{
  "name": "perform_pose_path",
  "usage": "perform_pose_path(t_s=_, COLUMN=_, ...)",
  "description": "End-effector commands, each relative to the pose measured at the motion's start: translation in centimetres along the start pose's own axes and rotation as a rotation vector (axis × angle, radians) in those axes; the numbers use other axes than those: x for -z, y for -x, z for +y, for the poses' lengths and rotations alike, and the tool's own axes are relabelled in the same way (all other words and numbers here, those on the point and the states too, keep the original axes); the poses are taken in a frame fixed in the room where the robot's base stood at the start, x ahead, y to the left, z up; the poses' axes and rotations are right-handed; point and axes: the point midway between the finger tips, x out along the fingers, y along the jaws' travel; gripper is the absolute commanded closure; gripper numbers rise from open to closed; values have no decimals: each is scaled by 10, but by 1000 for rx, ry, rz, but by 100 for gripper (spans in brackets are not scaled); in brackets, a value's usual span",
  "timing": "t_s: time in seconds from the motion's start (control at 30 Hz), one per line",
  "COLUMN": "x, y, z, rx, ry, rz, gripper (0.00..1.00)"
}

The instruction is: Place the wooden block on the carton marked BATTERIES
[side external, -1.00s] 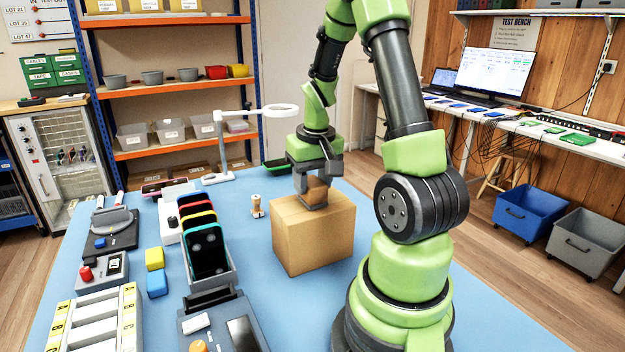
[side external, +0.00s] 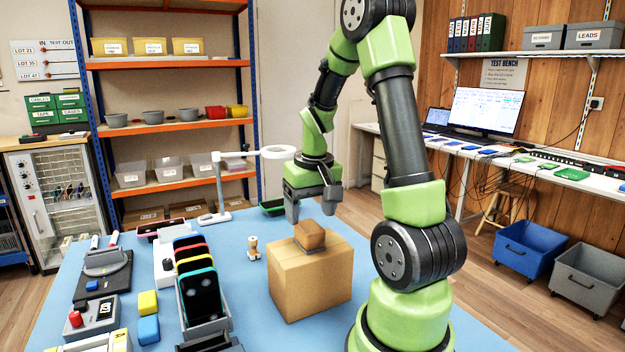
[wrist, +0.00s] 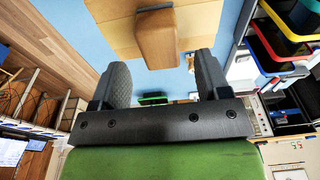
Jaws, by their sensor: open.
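The wooden block (side external: 309,234) rests on top of the brown cardboard carton (side external: 298,287), near its back part. A dark edge shows beneath the block; I cannot tell whether it is shadow. No BATTERIES marking is readable on the visible faces. My gripper (side external: 312,207) is open and empty, above and just behind the block, clear of it. In the wrist view the block (wrist: 157,40) lies on the carton (wrist: 200,20), beyond my spread fingers (wrist: 163,72), with a gap between.
A small wooden peg-like item (side external: 253,248) stands left of the carton. A rack of phones (side external: 200,290) and yellow and blue blocks (side external: 148,303) are farther left. A lamp arm (side external: 220,185) stands behind.

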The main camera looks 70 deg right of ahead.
Motion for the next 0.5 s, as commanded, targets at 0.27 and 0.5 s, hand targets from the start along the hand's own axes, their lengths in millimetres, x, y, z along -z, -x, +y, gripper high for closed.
perform_pose_path(t_s=0.27, x=1, y=59, z=0, rx=-1, ry=-1, rz=8, gripper=30)
perform_pose_path(t_s=0.5, x=0, y=85, z=0, rx=0, ry=0, rz=3, gripper=30)
